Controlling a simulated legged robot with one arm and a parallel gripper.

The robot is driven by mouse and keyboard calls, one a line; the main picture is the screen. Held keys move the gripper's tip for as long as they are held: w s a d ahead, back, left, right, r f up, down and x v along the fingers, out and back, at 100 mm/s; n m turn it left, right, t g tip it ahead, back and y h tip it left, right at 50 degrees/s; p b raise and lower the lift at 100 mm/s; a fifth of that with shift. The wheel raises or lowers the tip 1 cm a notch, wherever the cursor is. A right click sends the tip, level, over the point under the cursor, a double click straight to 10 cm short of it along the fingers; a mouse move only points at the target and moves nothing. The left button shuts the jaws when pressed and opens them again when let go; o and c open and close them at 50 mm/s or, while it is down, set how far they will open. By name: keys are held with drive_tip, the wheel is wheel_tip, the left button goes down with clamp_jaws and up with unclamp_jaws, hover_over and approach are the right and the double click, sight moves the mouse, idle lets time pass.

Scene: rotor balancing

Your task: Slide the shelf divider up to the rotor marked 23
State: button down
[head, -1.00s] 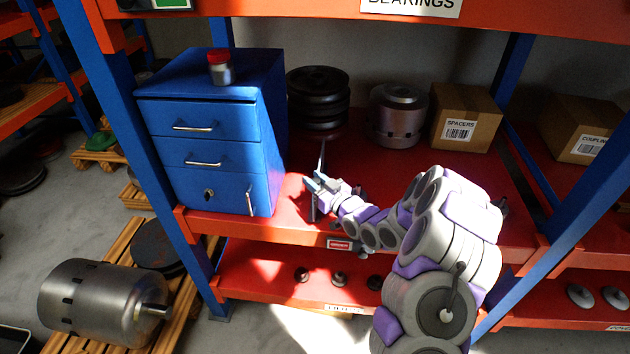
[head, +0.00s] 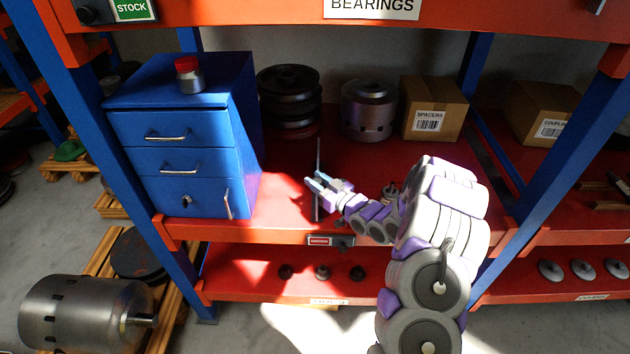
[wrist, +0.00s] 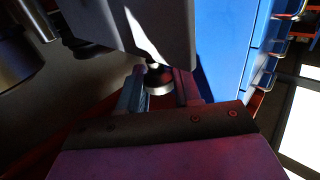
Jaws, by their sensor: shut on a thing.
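The shelf divider (head: 318,158) is a thin grey upright plate, seen nearly edge-on on the red middle shelf. My gripper (head: 316,184) is shut on it near the shelf's front edge. In the wrist view, a round metal knob (wrist: 157,79) sits between my gripper's fingers (wrist: 159,90), below a large grey surface. A grey metal rotor (head: 368,112) stands to the right of the divider, farther back on the shelf, with a gap between them. Another steel rotor (head: 85,312) lies on a pallet at lower left. No number 23 is readable on either rotor.
A blue drawer cabinet (head: 185,130) with a red-lidded jar (head: 190,77) stands left of the divider. A stack of dark discs (head: 288,98) stands behind. A SPACERS box (head: 433,108) is right of the shelf rotor. Blue posts frame the bay.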

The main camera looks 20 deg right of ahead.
drive_tip(key=c, duration=0.9)
unclamp_jaws()
drive_tip(key=shift+d, duration=0.1)
drive_tip(key=shift+o, duration=0.2)
drive_tip(key=p+v, duration=0.2)
drive_tip(key=v, duration=1.5)
drive_tip(key=shift+d, duration=0.1)
